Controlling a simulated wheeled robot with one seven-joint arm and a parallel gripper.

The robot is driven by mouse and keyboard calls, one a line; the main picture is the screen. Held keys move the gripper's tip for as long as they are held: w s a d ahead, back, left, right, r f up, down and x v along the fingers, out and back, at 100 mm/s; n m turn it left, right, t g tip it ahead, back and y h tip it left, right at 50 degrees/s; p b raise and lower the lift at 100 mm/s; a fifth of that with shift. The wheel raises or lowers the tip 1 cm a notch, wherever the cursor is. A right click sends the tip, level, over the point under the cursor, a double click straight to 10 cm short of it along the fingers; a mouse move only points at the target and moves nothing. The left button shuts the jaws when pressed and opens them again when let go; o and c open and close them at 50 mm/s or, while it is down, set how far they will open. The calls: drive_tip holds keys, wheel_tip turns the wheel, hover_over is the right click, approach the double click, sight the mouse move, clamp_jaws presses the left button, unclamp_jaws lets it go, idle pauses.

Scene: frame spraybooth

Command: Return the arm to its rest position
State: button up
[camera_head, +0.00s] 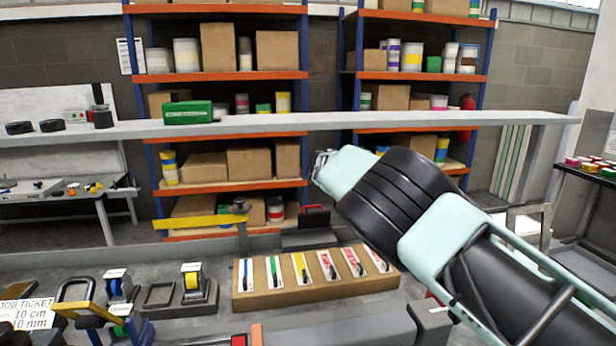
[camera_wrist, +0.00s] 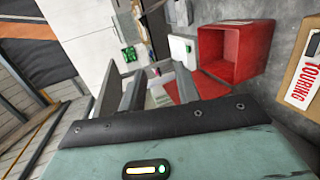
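My arm (camera_head: 400,195) reaches in from the lower right of the head view, with its end raised above the bench in front of the shelving. My gripper (camera_head: 322,162) is at the far end of the arm, pointing away and partly hidden by the pale wrist link. In the wrist view, the two grey fingers of my gripper (camera_wrist: 158,88) stand apart with nothing held between them. The gripper looks open and touches nothing that I can see.
A wooden block with coloured label cards (camera_head: 305,277) stands on the bench below my arm. A long grey beam (camera_head: 300,121) crosses behind my gripper.

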drive_tip(key=s+f+n+g+y+b, duration=0.1)
drive_tip(key=s+f+g+y+b, duration=0.15)
drive_tip(key=s+f+y, duration=0.6)
drive_tip(key=s+a+f+n+y+b, duration=0.1)
drive_tip(key=s+a+n+y+b, duration=0.3)
drive_tip(key=s, duration=0.7)
drive_tip(key=s+a+f+m+y, duration=0.15)
drive_tip(key=s+a, duration=0.35)
drive_tip(key=s, duration=0.5)
drive_tip(key=s+f+n+t+y+b, duration=0.1)
drive_tip(key=s+f+n+b, duration=0.1)
drive_tip(key=s, duration=1.4)
drive_tip(key=shift+f+n, duration=0.35)
